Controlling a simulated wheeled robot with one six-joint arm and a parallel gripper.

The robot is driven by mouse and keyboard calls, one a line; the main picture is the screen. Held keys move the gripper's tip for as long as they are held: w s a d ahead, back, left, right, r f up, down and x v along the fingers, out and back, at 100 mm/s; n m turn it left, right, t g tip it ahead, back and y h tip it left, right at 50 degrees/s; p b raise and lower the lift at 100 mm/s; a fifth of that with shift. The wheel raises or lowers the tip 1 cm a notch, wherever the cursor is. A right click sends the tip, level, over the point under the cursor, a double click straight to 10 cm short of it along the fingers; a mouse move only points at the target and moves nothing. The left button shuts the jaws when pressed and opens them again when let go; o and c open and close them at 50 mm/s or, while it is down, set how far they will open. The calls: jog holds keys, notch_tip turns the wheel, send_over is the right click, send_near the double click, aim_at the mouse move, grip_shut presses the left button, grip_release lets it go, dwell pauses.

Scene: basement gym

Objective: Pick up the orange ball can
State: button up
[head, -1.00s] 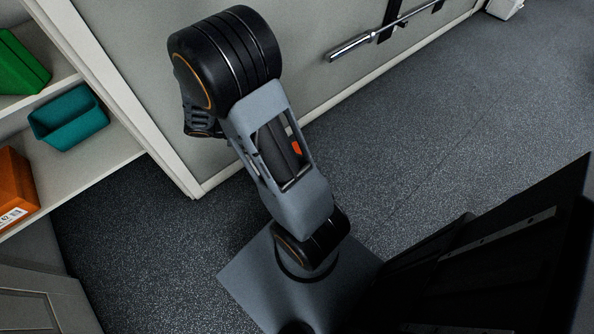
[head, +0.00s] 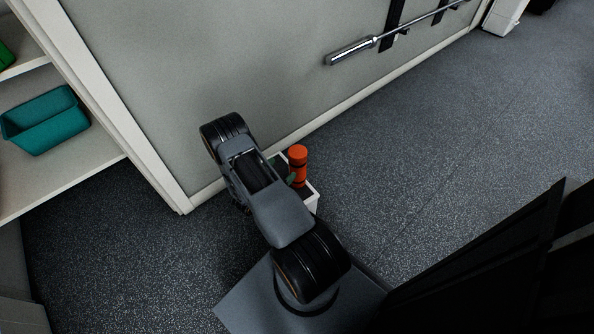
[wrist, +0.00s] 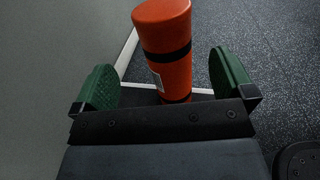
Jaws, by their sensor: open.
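The orange ball can (head: 298,167) is a cylinder with dark bands. In the head view it stands on a low white-edged box or stand (head: 313,198) by the wall, partly hidden by my arm. In the wrist view the can (wrist: 165,45) rises ahead, between the two green finger pads of my gripper (wrist: 170,85). The gripper is open, with a gap visible on each side of the can. The can's base is hidden behind the gripper body. In the head view a bit of a green finger shows beside the can.
A white-framed shelf with a teal bin (head: 45,125) stands at the left. A metal bar (head: 350,52) hangs on the grey wall above. A black panel (head: 490,270) is at the lower right. The speckled floor (head: 420,140) to the right is clear.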

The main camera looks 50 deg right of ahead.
aim_at(291, 162)
jog(key=d, duration=0.4)
jog(key=shift+d+b, duration=0.25)
jog(key=shift+b, duration=0.1)
jog(key=d+b, duration=0.1)
jog(key=d, duration=0.3)
jog(key=shift+f+b, duration=0.2)
jog(key=shift+b, duration=0.15)
jog(key=shift+d+r, duration=0.1)
jog(key=shift+d, duration=0.45)
jog(key=c, duration=1.2)
jog(key=shift+c, duration=0.2)
